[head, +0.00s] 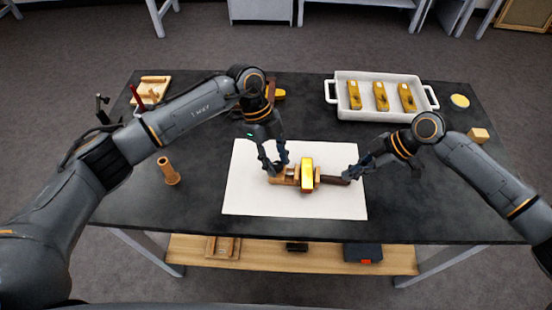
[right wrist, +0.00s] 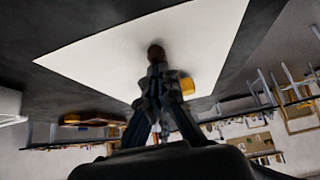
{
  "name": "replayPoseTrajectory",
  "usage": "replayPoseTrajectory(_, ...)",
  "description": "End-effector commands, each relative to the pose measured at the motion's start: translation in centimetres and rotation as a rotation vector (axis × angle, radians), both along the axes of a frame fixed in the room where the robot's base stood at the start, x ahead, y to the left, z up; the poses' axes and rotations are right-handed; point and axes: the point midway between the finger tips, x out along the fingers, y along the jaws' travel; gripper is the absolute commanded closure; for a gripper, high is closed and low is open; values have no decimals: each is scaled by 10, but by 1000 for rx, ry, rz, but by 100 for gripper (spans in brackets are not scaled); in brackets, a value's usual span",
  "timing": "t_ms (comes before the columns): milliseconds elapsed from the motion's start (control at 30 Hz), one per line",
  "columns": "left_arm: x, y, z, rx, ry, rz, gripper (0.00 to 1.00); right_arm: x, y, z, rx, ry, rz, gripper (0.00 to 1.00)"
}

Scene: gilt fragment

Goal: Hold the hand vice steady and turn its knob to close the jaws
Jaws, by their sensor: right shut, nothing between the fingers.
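The hand vice (head: 285,180) lies on a white sheet (head: 240,200), its wooden body at the left and a dark brown handle or knob end (head: 331,180) at the right. A shiny gold block (head: 307,174) sits across its middle; whether the jaws touch it is unclear. My left gripper (head: 275,167) points down at the wooden end, its fingertips at the body; their grip is unclear. My right gripper (head: 349,176) is shut and empty beside the dark end. In the right wrist view its fingertips (right wrist: 157,72) are just short of a brown rounded end (right wrist: 156,52).
A white tray (head: 354,115) with three gold pieces stands at the back right. A wooden cylinder (head: 170,172) stands left of the sheet. A yellow disc (head: 460,101) and a small block (head: 478,135) lie at the right. The front of the table is clear.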

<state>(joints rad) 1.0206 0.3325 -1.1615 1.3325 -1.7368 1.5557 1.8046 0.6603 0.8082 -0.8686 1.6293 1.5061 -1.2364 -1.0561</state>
Motion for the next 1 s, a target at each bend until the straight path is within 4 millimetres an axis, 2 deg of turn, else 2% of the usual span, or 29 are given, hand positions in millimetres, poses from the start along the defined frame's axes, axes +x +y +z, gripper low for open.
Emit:
replayPoseTrajectory(33,0,0,0,0,0,0,79,-3,-2,-5,-8,9,1,100)
replayPoseTrajectory(133,0,0,-1,0,0,0,99,-3,-2,-5,-8,9,1,100)
replayPoseTrajectory(567,1,0,-1,4,0,-72,100,-3,-2,-5,-8,9,1,100)
replayPoseTrajectory(1000,2,-1,-1,6,11,-433,100,-3,-2,-5,-8,9,1,100)
